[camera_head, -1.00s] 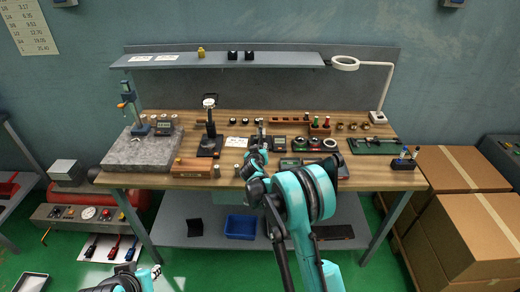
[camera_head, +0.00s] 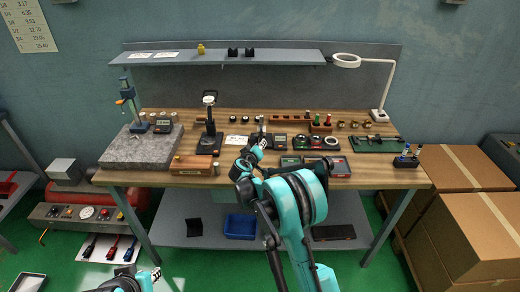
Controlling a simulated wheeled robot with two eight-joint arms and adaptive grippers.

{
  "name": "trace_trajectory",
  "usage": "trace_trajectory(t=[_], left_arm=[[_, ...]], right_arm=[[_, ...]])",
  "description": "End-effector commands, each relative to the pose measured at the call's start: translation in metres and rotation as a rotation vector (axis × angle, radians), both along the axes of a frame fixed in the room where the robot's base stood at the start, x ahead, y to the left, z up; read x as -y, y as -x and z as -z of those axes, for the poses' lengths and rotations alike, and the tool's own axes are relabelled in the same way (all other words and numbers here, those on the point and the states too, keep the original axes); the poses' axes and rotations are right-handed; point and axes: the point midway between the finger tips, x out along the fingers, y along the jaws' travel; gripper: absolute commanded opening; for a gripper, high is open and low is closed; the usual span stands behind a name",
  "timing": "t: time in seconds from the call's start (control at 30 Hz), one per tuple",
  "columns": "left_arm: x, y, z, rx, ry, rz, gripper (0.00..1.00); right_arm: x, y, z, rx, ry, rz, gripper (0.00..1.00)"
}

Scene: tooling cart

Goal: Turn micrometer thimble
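The workbench (camera_head: 165,119) carries several small measuring tools. I cannot single out the micrometer or its thimble for sure; a small upright dark item (camera_head: 262,124) stands just beyond my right gripper. My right gripper (camera_head: 261,143) reaches over the middle of the bench, close to that item. Whether its fingers touch anything or are open is too small to tell. My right arm hides part of the bench's front edge. My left gripper (camera_head: 154,274) is low at the bottom left, away from the bench, and its fingers are not clear.
A gauge stand (camera_head: 209,128) and a wooden box (camera_head: 190,164) stand left of my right gripper. A grey stone plate (camera_head: 139,151) lies farther left. Flat cases (camera_head: 341,169) and a ring lamp (camera_head: 347,61) are to the right. Cardboard boxes (camera_head: 482,232) stand beside the bench.

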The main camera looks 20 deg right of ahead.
Motion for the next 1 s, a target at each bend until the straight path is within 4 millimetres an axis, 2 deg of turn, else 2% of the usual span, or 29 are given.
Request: trace_trajectory(t=[0.6, 1.0], left_arm=[[0.000, 0.000, 0.046, 0.000, 0.000, 0.000, 0.26], [0.000, 0.000, 0.068, 0.000, 0.000, 0.000, 0.26]], right_arm=[[-0.004, -0.001, 0.009, -0.162, 0.561, 0.000, 0.00], [-0.005, -0.001, 0.012, -0.251, 0.873, -0.001, 0.00]])
